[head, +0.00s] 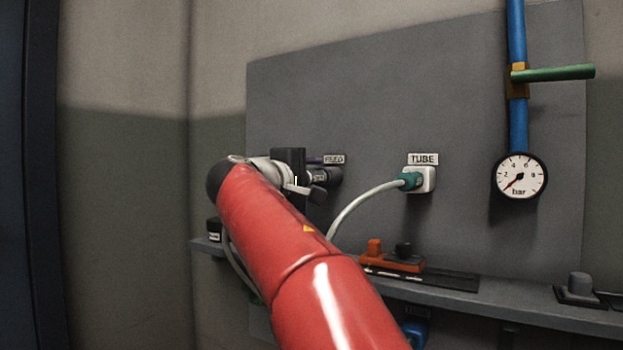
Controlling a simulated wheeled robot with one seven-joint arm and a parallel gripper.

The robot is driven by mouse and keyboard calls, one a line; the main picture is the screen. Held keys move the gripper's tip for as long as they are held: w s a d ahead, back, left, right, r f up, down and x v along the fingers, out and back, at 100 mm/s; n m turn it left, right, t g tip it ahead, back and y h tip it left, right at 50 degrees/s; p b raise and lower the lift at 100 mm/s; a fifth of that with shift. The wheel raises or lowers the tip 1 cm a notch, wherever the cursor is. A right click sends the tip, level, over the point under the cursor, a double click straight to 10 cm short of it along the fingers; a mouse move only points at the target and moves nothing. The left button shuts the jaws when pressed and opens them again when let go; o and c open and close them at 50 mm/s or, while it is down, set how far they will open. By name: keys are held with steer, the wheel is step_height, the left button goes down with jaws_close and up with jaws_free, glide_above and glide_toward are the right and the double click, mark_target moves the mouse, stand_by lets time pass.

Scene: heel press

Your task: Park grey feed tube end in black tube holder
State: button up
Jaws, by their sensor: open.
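My red arm crosses the middle of the head view, and my gripper (309,190) is at its far end, by the grey panel. It is open, seen partly from behind. A dark fitting (326,177) shows just right of the gripper, below a label that seems to read FEED (334,159); my gripper partly hides it. I cannot tell whether this is the grey feed tube end, or whether the fingers touch it. A small black block (214,230) with a pale label stands at the shelf's left end; I cannot tell if it is the tube holder.
A pale hose (352,207) runs from a teal plug (410,181) in the TUBE socket (426,179) down behind my arm. A shelf (520,306) carries an orange block (392,262) and a grey knob (580,286). A blue pipe (517,125) and gauge (519,176) are at right.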

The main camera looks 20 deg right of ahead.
steer(key=shift+c, duration=0.2)
jaws_close()
stand_by(0.3)
steer(key=shift+b+v, duration=0.5)
steer(key=shift+v, duration=2.5)
